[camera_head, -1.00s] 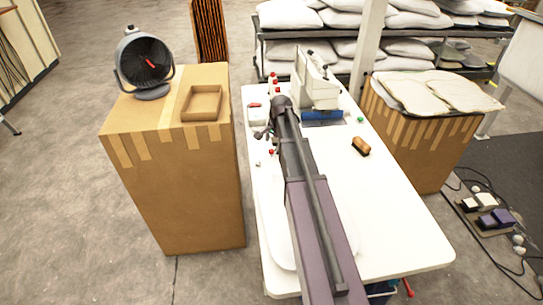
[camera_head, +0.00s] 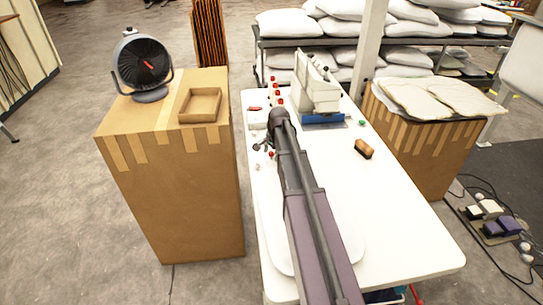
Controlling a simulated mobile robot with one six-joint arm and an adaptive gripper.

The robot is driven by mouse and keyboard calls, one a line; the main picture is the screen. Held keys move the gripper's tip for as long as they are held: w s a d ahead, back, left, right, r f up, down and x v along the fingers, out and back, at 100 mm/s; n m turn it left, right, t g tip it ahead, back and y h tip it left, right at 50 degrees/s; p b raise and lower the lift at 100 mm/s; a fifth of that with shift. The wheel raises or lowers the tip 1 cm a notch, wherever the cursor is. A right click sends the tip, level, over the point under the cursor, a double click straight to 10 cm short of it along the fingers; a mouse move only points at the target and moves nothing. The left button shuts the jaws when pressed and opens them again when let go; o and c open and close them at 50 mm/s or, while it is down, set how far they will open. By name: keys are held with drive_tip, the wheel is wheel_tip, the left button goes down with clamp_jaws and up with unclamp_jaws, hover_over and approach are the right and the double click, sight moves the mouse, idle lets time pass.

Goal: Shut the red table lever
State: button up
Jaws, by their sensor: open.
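My arm reaches forward over the white table (camera_head: 405,225). My gripper (camera_head: 262,146) is small and dark at its far end, low over the table's left side. It is open, with nothing visible between its fingers. A small red-tipped lever (camera_head: 270,154) stands right beside the fingers; contact cannot be told. Several red knobs (camera_head: 276,90) stand in a row at the back, left of the white machine. Another red handle (camera_head: 416,294) shows below the table's front edge. Which of these is the red table lever is not clear.
A white machine (camera_head: 318,90) with a blue base stands at the table's back. A brown brush (camera_head: 363,149) lies to the right. A cardboard box (camera_head: 185,210) with a fan (camera_head: 142,64) and small tray (camera_head: 200,105) stands left. Another box (camera_head: 425,155) stands right.

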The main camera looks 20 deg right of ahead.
clamp_jaws()
drive_tip(key=shift+a, duration=0.15)
idle(0.4)
